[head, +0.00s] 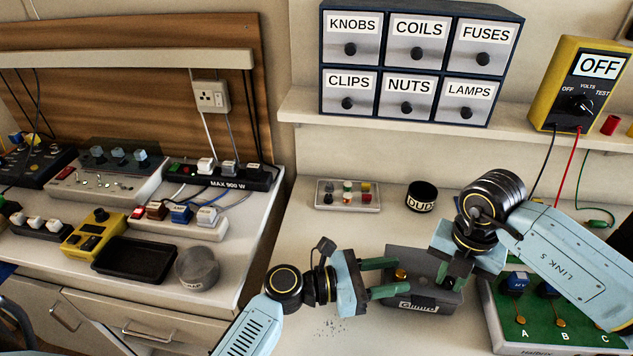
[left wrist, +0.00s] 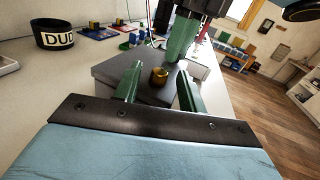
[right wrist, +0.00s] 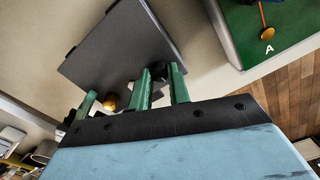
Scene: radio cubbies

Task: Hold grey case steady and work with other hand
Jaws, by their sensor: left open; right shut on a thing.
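The grey case (head: 425,297) stands on the bench between my grippers, with a brass knob (head: 401,274) on top at its left part. It also shows in the left wrist view (left wrist: 120,70) and the right wrist view (right wrist: 125,50). My left gripper (head: 384,278) is open, its green fingers on either side of the brass knob (left wrist: 159,77) and apart from it. My right gripper (head: 447,270) is shut on the grey case at its right part; in the right wrist view its fingers (right wrist: 160,85) are close together at the case's edge. The exact contact is partly hidden.
A green board (head: 540,310) with posts marked A, B, C stands to the right. A black DUD cup (head: 422,196) and a small parts tray (head: 347,195) stand behind. A yellow meter (head: 580,85) and labelled drawers (head: 420,62) are on the shelf. Small crumbs lie left of the case.

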